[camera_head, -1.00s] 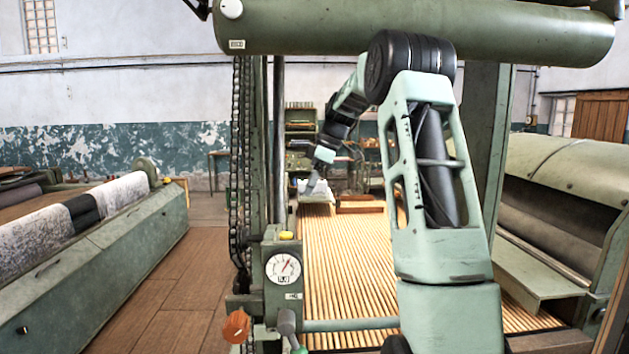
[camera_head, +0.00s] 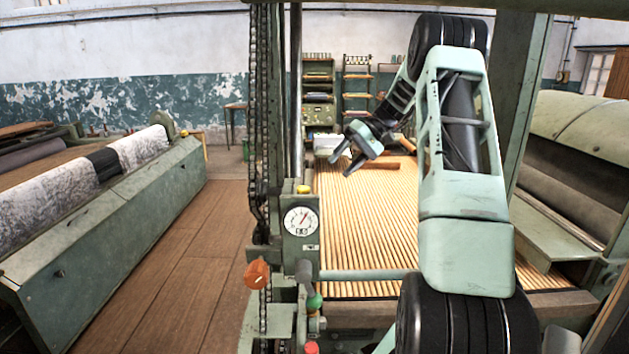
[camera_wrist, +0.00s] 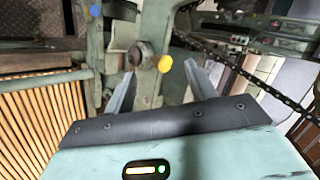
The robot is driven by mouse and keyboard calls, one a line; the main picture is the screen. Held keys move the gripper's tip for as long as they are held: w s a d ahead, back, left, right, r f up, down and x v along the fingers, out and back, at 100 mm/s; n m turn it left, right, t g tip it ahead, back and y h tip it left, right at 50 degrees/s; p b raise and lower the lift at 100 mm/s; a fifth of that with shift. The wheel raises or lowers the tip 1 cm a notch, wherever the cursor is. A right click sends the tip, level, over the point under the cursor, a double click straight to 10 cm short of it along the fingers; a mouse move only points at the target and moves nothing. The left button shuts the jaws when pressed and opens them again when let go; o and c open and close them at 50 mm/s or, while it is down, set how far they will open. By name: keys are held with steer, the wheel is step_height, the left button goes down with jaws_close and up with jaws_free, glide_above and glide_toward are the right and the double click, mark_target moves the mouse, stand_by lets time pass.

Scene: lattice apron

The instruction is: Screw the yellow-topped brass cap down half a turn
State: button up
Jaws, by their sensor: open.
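The yellow-topped cap (camera_head: 304,189) sits on top of the gauge housing (camera_head: 301,240) on the near upright of the machine, in the head view. Its brass sides are too small to make out. In the wrist view a round yellow face (camera_wrist: 165,64), which looks like the cap's top, shows between my fingers and beyond them, beside a dark round fitting. My gripper (camera_head: 343,163) is open and empty. In the head view it hangs over the slatted bed, up and to the right of the cap and apart from it.
The dial (camera_head: 300,221), an orange knob (camera_head: 257,273), a green-ended lever (camera_head: 314,300) and a red button (camera_head: 312,347) crowd the upright below the cap. A chain (camera_head: 255,120) runs vertically beside it. A slatted bed (camera_head: 370,225) lies behind; wooden floor is free at left.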

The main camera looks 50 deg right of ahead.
mark_target(303, 192)
steer(key=s+d+f+m+t+y+p, duration=0.1)
steer(key=s+d+f+m+t, duration=0.3)
steer(key=m, duration=0.8)
steer(key=s+d+f+m+t+y+p, duration=0.1)
steer(key=s+f+m+t+y+p, duration=0.15)
steer(key=f+m+t, duration=0.65)
steer(key=w+a+r+m+g+p, duration=0.3)
steer(key=w+a+p, duration=0.3)
steer(key=w+a, duration=0.3)
steer(key=shift+w+a+r+h, duration=0.35)
steer(key=shift+w+a+r, duration=0.05)
steer(key=shift+w, duration=2)
steer(key=c, duration=1)
